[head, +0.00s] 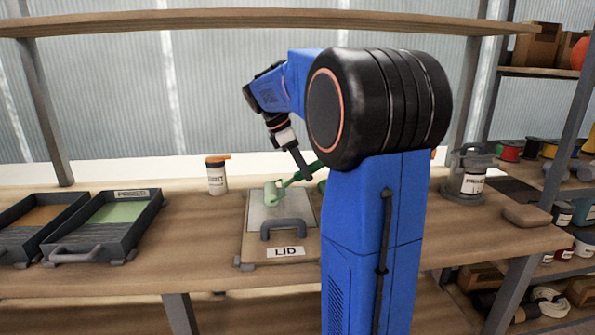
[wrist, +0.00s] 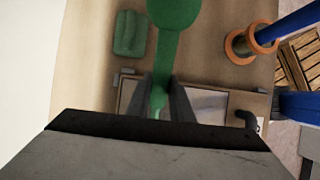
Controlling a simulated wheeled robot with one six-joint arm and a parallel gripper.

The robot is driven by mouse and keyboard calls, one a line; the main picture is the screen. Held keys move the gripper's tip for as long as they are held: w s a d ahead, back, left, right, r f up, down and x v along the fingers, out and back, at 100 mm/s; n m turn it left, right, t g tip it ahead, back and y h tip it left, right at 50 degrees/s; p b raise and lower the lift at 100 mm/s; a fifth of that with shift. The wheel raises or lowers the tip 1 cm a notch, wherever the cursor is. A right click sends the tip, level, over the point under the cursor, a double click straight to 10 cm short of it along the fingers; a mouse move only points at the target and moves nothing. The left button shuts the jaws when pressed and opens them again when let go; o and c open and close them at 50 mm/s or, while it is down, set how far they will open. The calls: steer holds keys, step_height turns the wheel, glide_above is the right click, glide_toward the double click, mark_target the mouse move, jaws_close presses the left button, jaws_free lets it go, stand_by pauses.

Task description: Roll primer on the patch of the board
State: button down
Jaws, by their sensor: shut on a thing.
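My gripper (head: 303,172) is shut on the green handle of a roller (head: 275,192). The handle also shows between my fingers in the wrist view (wrist: 162,75). The roller's pale green sleeve is over the upper left part of the pale patch (head: 267,218) on the board marked LID (head: 250,255). I cannot tell whether the sleeve touches the patch. The board lies flat on the bench, and its edge also shows in the wrist view (wrist: 232,99). The primer tray (head: 122,222) stands to the left with pale green primer in it.
A dark grey handle (head: 283,226) sticks up from the board's front. A second tray (head: 38,224) with brown contents stands at the far left. A white bottle with an orange cap (head: 216,176) stands behind the board. A grey canister (head: 469,175) and a brown block (head: 527,216) are at the right.

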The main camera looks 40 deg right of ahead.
steer(key=shift+s+d+f, duration=0.1)
steer(key=shift+s+d, duration=0.6)
steer(key=shift+d, duration=0.3)
steer(key=shift+s+d+f, duration=0.1)
steer(key=shift+s+d, duration=0.55)
steer(key=shift+d, duration=0.3)
steer(key=shift+s+d+r, duration=0.1)
steer(key=shift+s+d, duration=0.55)
steer(key=shift+d, duration=0.35)
steer(key=shift+s+d+r, duration=0.1)
steer(key=shift+s+d, duration=0.55)
steer(key=shift+d, duration=0.35)
steer(key=shift+w+a+f, duration=0.1)
steer(key=shift+w+a, duration=0.55)
steer(key=shift+a, duration=0.35)
steer(key=shift+w+a+f, duration=0.1)
steer(key=shift+w+a, duration=0.55)
steer(key=shift+a, duration=0.35)
steer(key=shift+w+a+r, duration=0.1)
steer(key=shift+w+a, duration=0.6)
steer(key=shift+a, duration=0.3)
steer(key=shift+w+a+r, duration=0.1)
steer(key=shift+w+a, duration=0.6)
steer(key=shift+a, duration=0.25)
